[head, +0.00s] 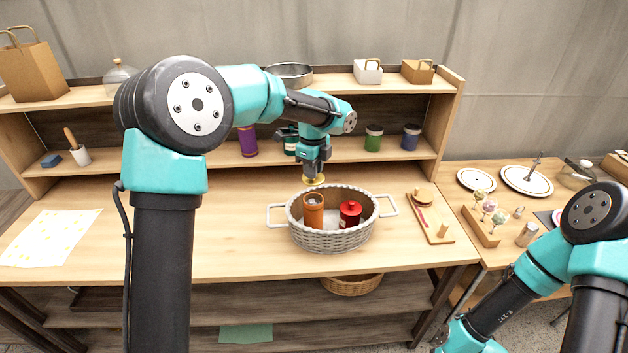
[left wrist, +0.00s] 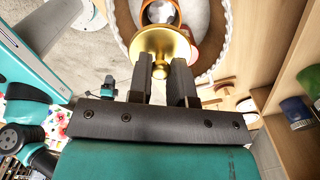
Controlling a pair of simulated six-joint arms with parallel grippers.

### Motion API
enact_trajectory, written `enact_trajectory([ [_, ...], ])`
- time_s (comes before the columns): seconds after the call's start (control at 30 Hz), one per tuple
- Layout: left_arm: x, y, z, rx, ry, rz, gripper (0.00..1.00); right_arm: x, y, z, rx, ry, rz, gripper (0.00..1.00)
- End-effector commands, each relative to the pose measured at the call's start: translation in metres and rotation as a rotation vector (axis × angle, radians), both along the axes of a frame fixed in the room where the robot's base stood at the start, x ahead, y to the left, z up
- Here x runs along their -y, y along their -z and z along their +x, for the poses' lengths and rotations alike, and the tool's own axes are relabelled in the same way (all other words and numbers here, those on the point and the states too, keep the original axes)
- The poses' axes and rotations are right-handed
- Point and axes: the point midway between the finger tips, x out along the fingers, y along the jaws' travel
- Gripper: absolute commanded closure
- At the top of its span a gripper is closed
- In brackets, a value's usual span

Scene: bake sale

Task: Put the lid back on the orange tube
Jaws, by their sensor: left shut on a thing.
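The orange tube (head: 313,213) stands upright without a lid in a grey wicker basket (head: 333,238) on the table. Its open mouth (left wrist: 160,12) shows at the top of the left wrist view. My left gripper (head: 313,175) is shut on a gold lid (head: 314,181) by its knob, just above the tube and apart from it in the head view. The lid (left wrist: 152,45) partly hides the tube in the left wrist view. My right arm is at the lower right of the head view; its gripper cannot be made out.
A red canister (head: 350,214) stands in the basket right of the tube. A wooden board (head: 430,218) with small items lies right of the basket. A shelf behind holds a purple tube (head: 248,141), a green jar (head: 373,138) and a blue jar (head: 410,137).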

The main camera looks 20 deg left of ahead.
Motion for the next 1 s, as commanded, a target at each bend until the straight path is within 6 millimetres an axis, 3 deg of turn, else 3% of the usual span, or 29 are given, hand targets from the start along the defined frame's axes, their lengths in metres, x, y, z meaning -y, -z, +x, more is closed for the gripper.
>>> enact_trajectory([
  [0.53,0.0,0.003,0.0,-0.001,0.0,0.0,1.0,0.0,0.0,0.0,0.0,0.0,0.0,0.57],
  [1.0,-0.001,0.035,0.0,-0.001,0.0,0.001,1.0,0.0,0.0,0.0,0.0,0.0,0.0,0.57],
])
